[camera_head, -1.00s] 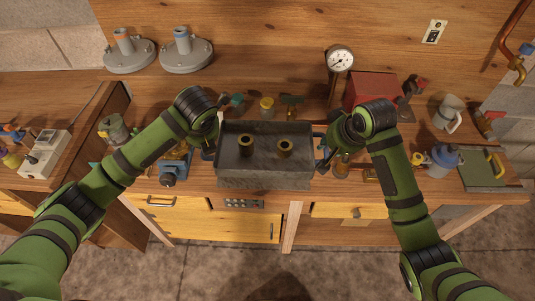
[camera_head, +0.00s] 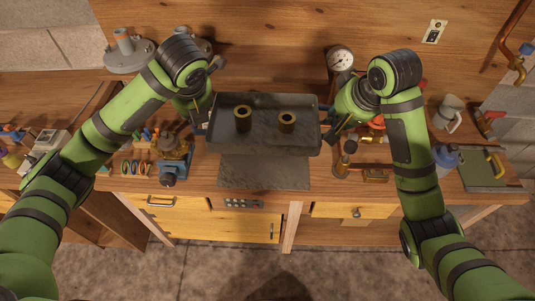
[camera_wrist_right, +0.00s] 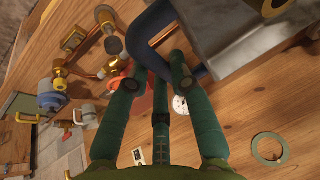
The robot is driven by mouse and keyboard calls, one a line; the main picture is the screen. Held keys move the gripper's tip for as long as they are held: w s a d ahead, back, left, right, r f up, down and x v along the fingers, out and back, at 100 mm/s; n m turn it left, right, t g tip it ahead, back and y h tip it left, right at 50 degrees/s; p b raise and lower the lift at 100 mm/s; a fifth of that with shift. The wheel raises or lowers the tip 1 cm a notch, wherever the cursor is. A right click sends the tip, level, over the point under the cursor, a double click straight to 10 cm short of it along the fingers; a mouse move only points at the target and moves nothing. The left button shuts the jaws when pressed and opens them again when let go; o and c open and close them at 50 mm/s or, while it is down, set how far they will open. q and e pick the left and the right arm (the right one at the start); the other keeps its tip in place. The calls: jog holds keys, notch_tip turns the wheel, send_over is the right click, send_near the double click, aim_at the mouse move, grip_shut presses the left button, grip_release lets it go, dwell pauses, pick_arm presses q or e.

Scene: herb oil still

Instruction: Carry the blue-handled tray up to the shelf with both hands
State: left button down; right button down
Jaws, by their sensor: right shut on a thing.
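The grey tray (camera_head: 265,146) is held level above the bench, with two hollow brass-coloured cylinders (camera_head: 243,119) standing in it. My right gripper (camera_head: 330,122) is at the tray's right end. In the right wrist view its fingers (camera_wrist_right: 156,72) close around the blue handle (camera_wrist_right: 146,28), with the tray's grey side (camera_wrist_right: 222,32) beyond. My left gripper (camera_head: 206,118) is at the tray's left end and appears shut on the handle there; its fingertips are mostly hidden. I cannot clearly make out the shelf.
A dark mat (camera_head: 265,172) lies on the bench below the tray. A gauge (camera_head: 341,59) stands behind on the right, and a grey flange (camera_head: 128,58) at the back left. Valves and tools crowd both sides.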

pick_arm(q)
jog(key=shift+a, duration=0.15)
